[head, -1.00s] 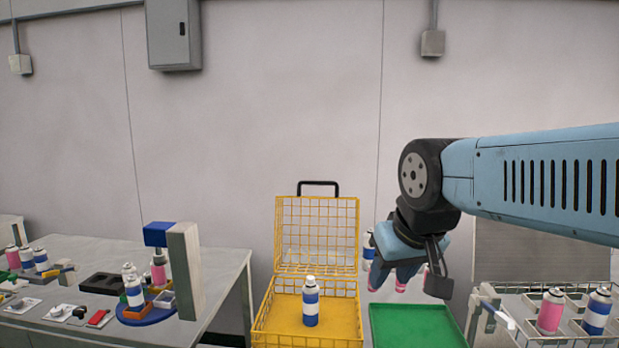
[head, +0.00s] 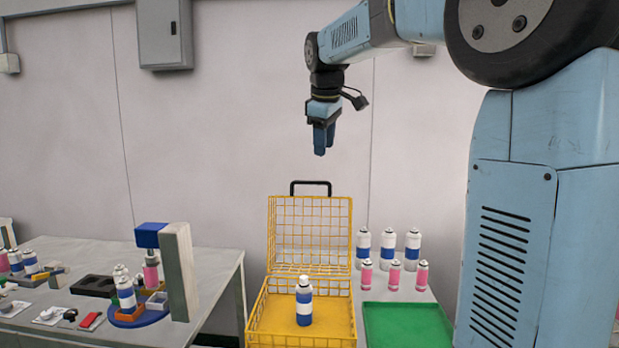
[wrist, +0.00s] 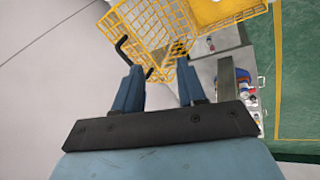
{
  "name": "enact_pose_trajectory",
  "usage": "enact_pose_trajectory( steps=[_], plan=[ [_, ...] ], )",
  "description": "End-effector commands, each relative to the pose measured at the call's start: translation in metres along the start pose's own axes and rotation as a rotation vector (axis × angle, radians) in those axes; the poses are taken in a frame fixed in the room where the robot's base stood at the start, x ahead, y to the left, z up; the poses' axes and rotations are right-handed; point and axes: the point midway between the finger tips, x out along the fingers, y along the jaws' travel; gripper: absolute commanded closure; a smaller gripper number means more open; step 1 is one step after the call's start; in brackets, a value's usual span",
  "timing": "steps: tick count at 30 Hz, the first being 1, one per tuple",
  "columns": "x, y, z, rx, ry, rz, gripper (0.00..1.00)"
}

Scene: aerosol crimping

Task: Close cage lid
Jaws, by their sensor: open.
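The yellow wire cage (head: 262,318) stands on the table with its lid (head: 310,232) raised upright at the back. A black handle (head: 311,184) sits on the lid's top edge. A blue-and-white can (head: 304,303) stands upright inside the cage. My gripper (head: 320,152) is above the lid and handle, pointing down, apart from them. In the wrist view its two blue fingers (wrist: 163,88) are spread with nothing between them. The lid mesh (wrist: 140,32) and the black handle (wrist: 122,47) show beyond the fingers there.
A green tray (head: 408,326) lies right of the cage. Several blue-and-white cans (head: 388,245) and pink cans (head: 394,275) stand behind the tray. On the left, a table (head: 215,268) holds a crimping fixture with a blue head (head: 150,235). Free air surrounds my gripper.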

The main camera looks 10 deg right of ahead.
Motion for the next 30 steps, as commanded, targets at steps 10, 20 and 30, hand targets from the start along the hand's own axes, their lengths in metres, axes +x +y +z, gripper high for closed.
enact_pose_trajectory(
  steps=[10,20,30],
  plan=[
    [0.033,0.076,-0.072,-0.292,-0.039,-0.029,0.60],
    [0.049,0.095,-0.090,-0.382,-0.050,-0.041,0.60],
    [0.099,0.093,-0.086,-0.381,-0.050,-0.042,0.60]
  ],
)
